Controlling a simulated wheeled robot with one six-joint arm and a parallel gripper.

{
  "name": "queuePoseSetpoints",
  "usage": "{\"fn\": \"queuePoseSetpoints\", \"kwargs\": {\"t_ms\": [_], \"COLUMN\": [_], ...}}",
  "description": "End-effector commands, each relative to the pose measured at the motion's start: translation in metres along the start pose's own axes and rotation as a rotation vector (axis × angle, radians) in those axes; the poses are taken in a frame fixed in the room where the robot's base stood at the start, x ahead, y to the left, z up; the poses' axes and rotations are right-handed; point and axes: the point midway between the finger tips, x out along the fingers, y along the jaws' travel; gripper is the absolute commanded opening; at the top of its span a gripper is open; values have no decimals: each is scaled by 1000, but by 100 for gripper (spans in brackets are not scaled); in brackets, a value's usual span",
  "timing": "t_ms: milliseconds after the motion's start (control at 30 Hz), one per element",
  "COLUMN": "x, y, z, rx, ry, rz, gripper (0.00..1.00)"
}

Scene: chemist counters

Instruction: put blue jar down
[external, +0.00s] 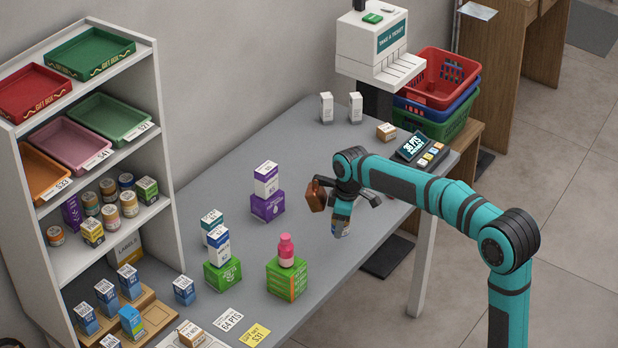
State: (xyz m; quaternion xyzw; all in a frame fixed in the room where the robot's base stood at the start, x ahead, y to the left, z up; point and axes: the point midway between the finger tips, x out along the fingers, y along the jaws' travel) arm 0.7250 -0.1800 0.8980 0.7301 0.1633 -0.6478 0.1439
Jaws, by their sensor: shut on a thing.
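My gripper (341,219) hangs below the teal wrist, over the right-hand part of the grey counter (345,265). It is shut on a small jar (341,229) with a pale bluish label. The fingers are small here and partly hidden by the wrist. The jar is close to upright. I cannot tell whether its base touches the counter or is a little above it.
A brown bottle-like thing (316,196) shows just left of the wrist. A pink bottle (286,250) stands on a green box (287,279). A purple box (267,207) bears a white one. Stacked baskets (440,75) stand far right.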

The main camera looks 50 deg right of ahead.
Motion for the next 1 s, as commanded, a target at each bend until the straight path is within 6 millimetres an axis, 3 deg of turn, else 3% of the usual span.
{"fn": "queuePoseSetpoints", "kwargs": {"t_ms": [100,367,600,967,1000], "x": [17,34,61,64,65], "y": [0,0,0,0,0], "z": [2,4,7,8,8], "rx": [0,0,0,0,0], "ry": [-1,0,0,0,0], "rz": [-1,0,0,0,0], "gripper": [23,23,23,23,49]}}
